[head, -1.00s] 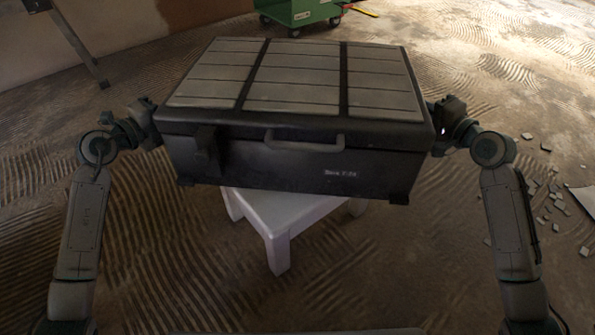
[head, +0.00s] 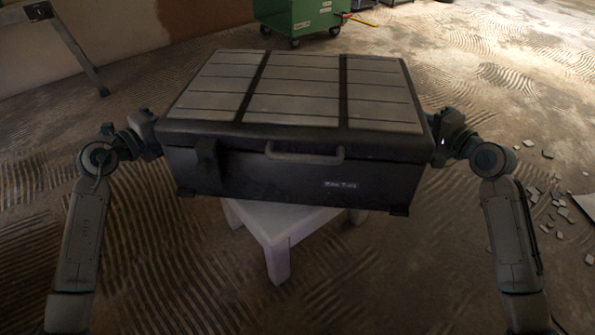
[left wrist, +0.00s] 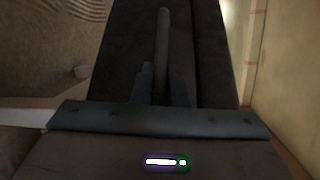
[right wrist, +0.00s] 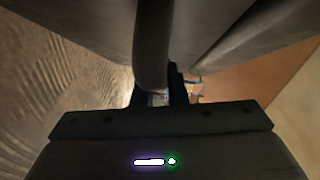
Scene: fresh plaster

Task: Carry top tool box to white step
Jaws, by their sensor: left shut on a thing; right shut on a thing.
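The tool box (head: 290,177) is large and dark, with a ribbed grey lid, a front handle and a small label. It is held level between my two grippers. My left gripper (head: 150,135) is shut at its left end; the left wrist view shows the fingers (left wrist: 161,85) on a bar-like side handle. My right gripper (head: 440,138) is shut at its right end; the right wrist view shows the fingers (right wrist: 160,88) at a side handle. The white step (head: 277,238) is below the box, its top partly hidden by it. The box appears above the step; contact cannot be seen.
A green wheeled cart (head: 297,18) stands at the back. Broken tile pieces (head: 557,195) lie on the floor at the right. A metal-legged stand (head: 75,45) is at the back left. The floor around the step is clear.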

